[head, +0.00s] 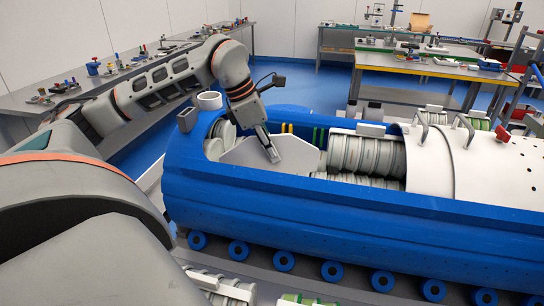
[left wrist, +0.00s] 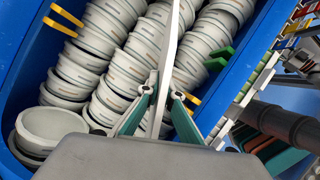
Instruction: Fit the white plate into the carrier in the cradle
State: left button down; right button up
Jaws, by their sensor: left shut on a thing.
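My left gripper (head: 272,154) reaches down into the open top of the blue carrier (head: 330,200) and is shut on the white plate (head: 242,153). In the left wrist view, the plate (left wrist: 168,55) shows nearly edge-on between the green-lined fingers (left wrist: 158,100). In the head view the plate stands tilted inside the carrier's opening, its lower part hidden by the near wall. I cannot tell whether its lower edge touches the carrier. Stacked whitish tubs (left wrist: 110,45) lie on both sides of the plate. My right gripper is out of view.
More tub stacks (head: 365,155) fill the carrier to the right, beside a white cover (head: 475,160) with handles. Yellow and green tabs (head: 318,136) line the far wall. Benches with small parts stand behind and at the left (head: 110,80). Blue rollers (head: 238,250) run below the carrier.

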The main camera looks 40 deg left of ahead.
pick_arm(q)
jog(key=shift+f, duration=0.4)
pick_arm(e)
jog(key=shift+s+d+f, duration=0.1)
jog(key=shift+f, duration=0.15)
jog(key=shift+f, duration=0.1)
pick_arm(q)
jog(key=c, duration=2.2)
grip_release()
jog(key=shift+f, duration=0.1)
jog(key=shift+c, duration=0.2)
